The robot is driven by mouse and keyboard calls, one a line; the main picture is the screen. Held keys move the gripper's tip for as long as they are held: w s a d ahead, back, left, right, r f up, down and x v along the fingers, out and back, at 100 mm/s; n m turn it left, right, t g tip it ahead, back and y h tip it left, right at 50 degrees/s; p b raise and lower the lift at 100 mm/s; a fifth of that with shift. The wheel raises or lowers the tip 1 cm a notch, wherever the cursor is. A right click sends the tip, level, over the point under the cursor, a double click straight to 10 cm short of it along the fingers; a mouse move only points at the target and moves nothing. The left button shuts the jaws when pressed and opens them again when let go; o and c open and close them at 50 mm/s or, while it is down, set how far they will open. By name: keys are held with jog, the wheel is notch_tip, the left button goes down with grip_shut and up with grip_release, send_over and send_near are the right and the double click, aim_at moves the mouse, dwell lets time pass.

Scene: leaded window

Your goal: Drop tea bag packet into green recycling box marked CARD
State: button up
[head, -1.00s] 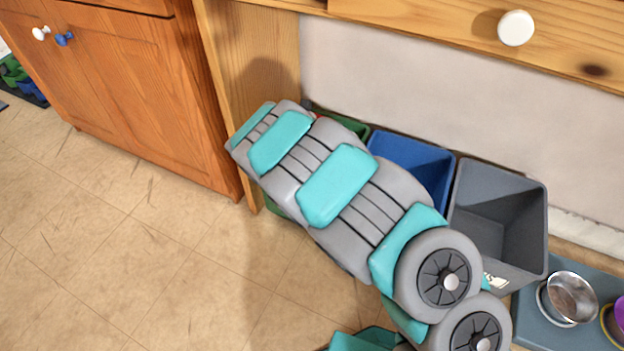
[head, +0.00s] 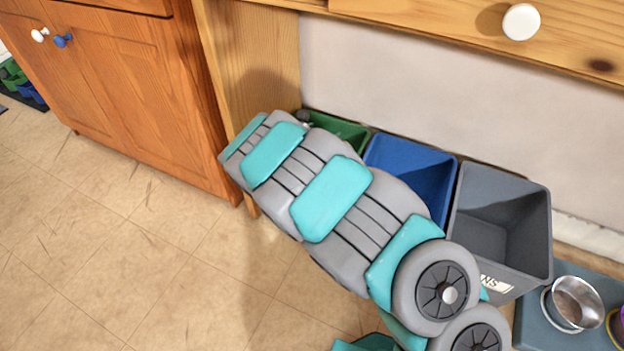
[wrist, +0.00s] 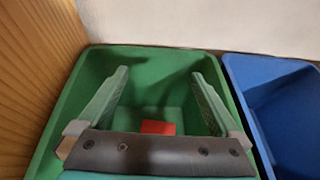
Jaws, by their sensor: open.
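The green box (head: 342,130) stands under the worktop at the left end of a row of bins, mostly hidden behind my arm in the head view. In the wrist view the green box (wrist: 178,62) fills the left and middle. My gripper (wrist: 160,82) is open and empty above it, its two fingers spread inside the outline of the rim. A small red packet (wrist: 158,128) lies low inside the box between the fingers, partly hidden by the gripper's dark front bar. No CARD marking shows in these views.
A blue bin (head: 412,172) stands right of the green box, then a grey bin (head: 500,225). A wooden panel (wrist: 38,70) is close on the left. Metal bowl (head: 573,303) sits on a mat at right.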

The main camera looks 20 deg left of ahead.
jog(key=v, duration=0.6)
jog(key=shift+p, duration=0.45)
jog(key=shift+s+r, duration=0.1)
jog(key=shift+s, duration=0.05)
